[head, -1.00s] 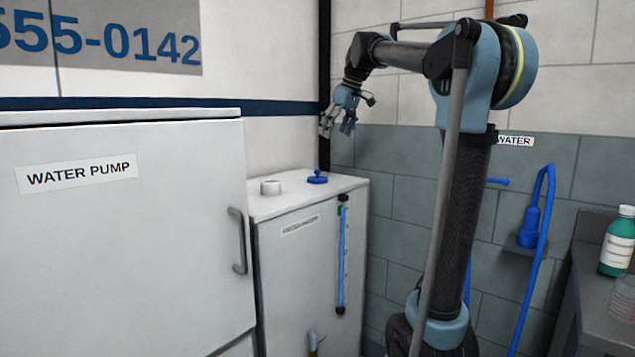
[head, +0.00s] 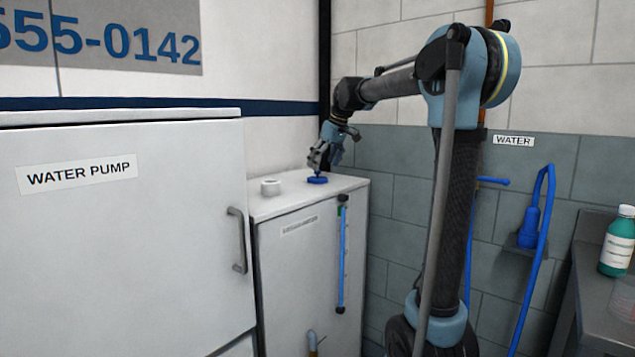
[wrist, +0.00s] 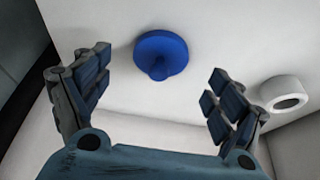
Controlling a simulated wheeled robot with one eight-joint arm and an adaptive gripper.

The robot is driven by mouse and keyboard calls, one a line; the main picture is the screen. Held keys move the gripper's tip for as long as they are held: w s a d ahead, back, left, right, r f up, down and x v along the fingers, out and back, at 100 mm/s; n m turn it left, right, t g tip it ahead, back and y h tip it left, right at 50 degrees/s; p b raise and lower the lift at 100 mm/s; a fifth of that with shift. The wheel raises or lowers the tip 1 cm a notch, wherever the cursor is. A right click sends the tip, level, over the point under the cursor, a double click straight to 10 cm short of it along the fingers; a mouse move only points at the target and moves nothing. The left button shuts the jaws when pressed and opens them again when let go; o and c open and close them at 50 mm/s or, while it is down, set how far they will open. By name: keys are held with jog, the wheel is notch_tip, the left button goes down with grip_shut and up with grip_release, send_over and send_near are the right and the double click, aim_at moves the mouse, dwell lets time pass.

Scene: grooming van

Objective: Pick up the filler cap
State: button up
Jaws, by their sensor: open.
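The filler cap is a blue disc with a small raised knob. It lies on top of the white tank (head: 302,201) in the head view (head: 317,180), and it shows in the wrist view (wrist: 160,55) at upper centre. My gripper (head: 319,164) is just above the cap in the head view. In the wrist view my gripper (wrist: 152,92) is open, its fingers spread wide to the left and right with the cap between and beyond them. It does not appear to touch the cap.
A white ring-shaped filler neck (head: 270,187) stands on the tank left of the cap; the wrist view shows it at right (wrist: 286,95). The water pump cabinet (head: 120,240) stands at left. A tiled wall (head: 400,160) is behind. A green bottle (head: 617,243) stands at far right.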

aim_at(319, 173)
jog(key=x, duration=0.5)
jog(key=shift+a, duration=0.15)
jog(key=shift+r, duration=0.1)
jog(key=c, duration=1)
